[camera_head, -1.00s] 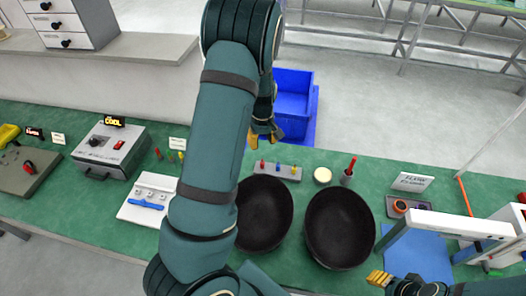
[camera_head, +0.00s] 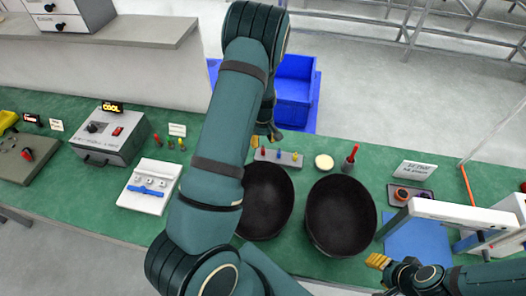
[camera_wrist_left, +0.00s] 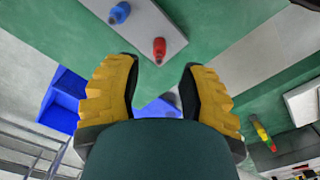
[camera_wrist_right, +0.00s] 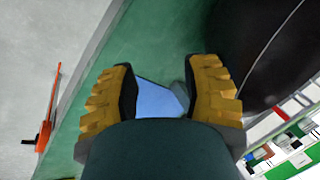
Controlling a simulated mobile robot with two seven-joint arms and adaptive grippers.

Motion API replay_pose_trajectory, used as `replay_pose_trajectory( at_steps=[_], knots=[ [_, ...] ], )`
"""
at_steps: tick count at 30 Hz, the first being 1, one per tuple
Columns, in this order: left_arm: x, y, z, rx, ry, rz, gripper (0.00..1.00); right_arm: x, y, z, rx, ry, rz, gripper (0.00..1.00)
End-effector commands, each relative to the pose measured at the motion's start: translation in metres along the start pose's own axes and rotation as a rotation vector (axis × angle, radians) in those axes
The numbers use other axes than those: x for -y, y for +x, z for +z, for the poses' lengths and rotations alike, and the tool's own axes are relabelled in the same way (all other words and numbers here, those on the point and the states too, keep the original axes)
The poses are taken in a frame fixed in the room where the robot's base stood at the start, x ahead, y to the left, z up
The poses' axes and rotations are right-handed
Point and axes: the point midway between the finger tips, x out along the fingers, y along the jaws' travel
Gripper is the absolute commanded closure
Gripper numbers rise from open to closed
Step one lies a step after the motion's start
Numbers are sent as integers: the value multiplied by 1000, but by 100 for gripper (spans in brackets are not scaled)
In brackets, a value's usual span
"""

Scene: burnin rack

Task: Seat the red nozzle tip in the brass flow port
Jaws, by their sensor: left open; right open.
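The red nozzle tip (camera_head: 263,151) stands upright at the left end of a small grey holder (camera_head: 286,161), with a blue tip (camera_head: 278,154) and a yellow tip (camera_head: 294,157) beside it. My left gripper (camera_head: 264,141) is open and empty, close to the holder's left end. In the left wrist view the red tip (camera_wrist_left: 159,48) shows beyond and between the open fingers, apart from them. A dark unit with an orange-brown ring (camera_head: 402,194) lies by a white sign at the right; whether the ring is the brass port I cannot tell. My right gripper (camera_head: 378,262) is open and empty.
Two black bowls (camera_head: 341,215) stand in front of the holder. A cup with a red-handled tool (camera_head: 348,165) and a cream round (camera_head: 324,162) are right of it. A white frame (camera_head: 460,214) stands over a blue mat (camera_head: 415,240). A blue bin (camera_head: 297,90) is behind.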

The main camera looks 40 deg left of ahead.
Motion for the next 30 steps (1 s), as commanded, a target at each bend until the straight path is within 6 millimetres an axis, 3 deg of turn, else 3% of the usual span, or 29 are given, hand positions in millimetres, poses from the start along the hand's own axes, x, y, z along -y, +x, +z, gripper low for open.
replay_pose_trajectory(
  at_steps=[7, 17, 22, 30],
  knots=[
    [0, 36, -1, 2, 0, -2, 59, 0, 1, 0, 0, 0, 0, 53],
    [-1, 41, -1, 0, 0, 0, 59, 0, 1, 0, 0, 0, 0, 53],
    [-1, 41, -1, 1, 0, 0, 99, 0, 1, 0, 0, 0, 0, 53],
    [-1, 41, -1, 1, 0, 0, 100, 0, 1, 0, 0, 0, 0, 53]
  ],
)
